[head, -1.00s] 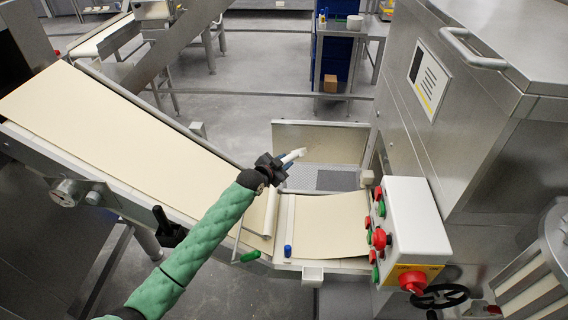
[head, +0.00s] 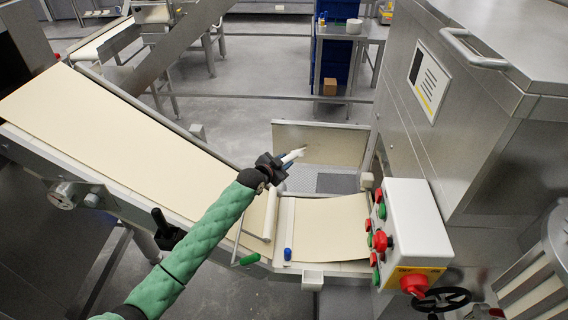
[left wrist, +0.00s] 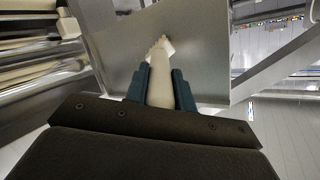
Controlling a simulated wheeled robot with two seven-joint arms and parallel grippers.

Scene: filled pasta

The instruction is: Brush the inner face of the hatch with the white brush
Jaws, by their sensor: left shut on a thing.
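My left gripper (head: 279,167) is shut on the white brush (head: 292,156), whose head points up and to the right. In the left wrist view the brush (left wrist: 160,75) stands out between the two dark blue fingers (left wrist: 160,88). The hatch (head: 335,142) is the open flat metal panel beyond the dough belt, left of the big machine. Its face shows faint brownish specks in the head view. In the left wrist view the bristle end lies over the hatch's panel (left wrist: 205,40); I cannot tell for sure whether it touches. My right gripper is out of view.
The dough belt (head: 110,130) slopes down under my left arm to a flat dough sheet (head: 330,225). A white control box (head: 415,225) with red and green buttons stands right of it. A grey mesh (head: 335,182) lies below the hatch.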

